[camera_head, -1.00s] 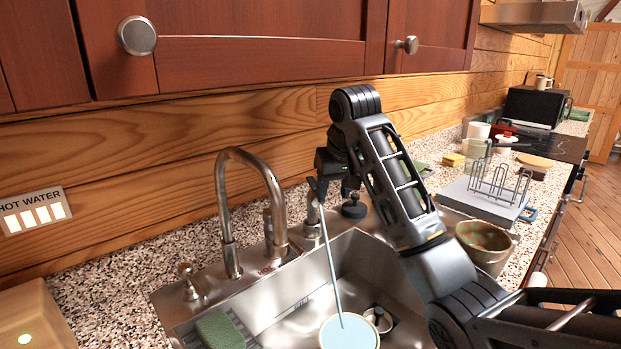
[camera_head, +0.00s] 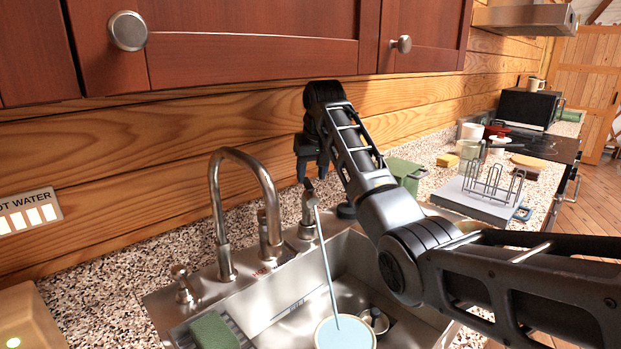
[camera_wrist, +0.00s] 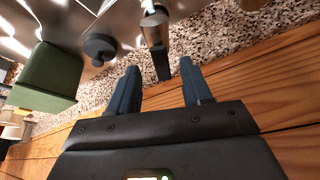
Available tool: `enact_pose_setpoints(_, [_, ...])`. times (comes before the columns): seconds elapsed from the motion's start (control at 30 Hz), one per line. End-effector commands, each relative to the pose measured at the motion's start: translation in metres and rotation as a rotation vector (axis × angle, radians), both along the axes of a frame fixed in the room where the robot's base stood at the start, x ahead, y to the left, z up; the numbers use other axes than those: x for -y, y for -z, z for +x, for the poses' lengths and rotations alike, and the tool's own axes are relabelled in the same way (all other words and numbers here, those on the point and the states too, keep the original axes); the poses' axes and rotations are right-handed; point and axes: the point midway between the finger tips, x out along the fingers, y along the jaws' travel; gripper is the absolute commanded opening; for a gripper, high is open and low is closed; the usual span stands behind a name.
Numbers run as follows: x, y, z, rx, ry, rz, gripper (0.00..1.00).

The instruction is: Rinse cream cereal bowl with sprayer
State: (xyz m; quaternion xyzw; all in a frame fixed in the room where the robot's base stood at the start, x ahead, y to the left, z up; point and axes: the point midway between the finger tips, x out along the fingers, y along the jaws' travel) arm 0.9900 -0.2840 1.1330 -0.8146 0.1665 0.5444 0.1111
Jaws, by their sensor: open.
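The cream cereal bowl (camera_head: 320,335) sits on the sink floor, cut off by the bottom edge, with pale blue in it. The metal sprayer (camera_head: 307,215) stands upright on the sink's back rim. A thin pale blue stream (camera_head: 328,262) runs from near its top down into the bowl. My gripper (camera_head: 310,178) is open and empty, just above the sprayer, fingers pointing down. In the wrist view, the sprayer (camera_wrist: 154,32) and its dark lever lie ahead, in line with the gap between my fingertips (camera_wrist: 160,66). I cannot tell whether they touch.
The curved faucet (camera_head: 216,205) stands left of the sprayer. A green sponge (camera_head: 213,330) lies at the sink's left. A black knob-like piece (camera_head: 346,210) and a green container (camera_head: 405,170) stand to the right. A grey rack (camera_head: 485,190) is farther right. Cabinets (camera_head: 250,50) hang above.

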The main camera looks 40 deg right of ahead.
Motion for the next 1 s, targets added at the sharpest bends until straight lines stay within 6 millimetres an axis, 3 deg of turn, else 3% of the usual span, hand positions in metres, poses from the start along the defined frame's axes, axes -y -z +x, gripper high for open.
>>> enact_pose_setpoints(0.23, [0.004, 0.023, 0.009, -0.002, 0.000, 0.001, 0.49])
enact_pose_setpoints(0.6, [0.004, 0.028, 0.010, 0.000, 0.000, 0.000, 0.48])
enact_pose_setpoints(1.0, [0.004, 0.028, 0.010, 0.000, 0.000, 0.000, 0.10])
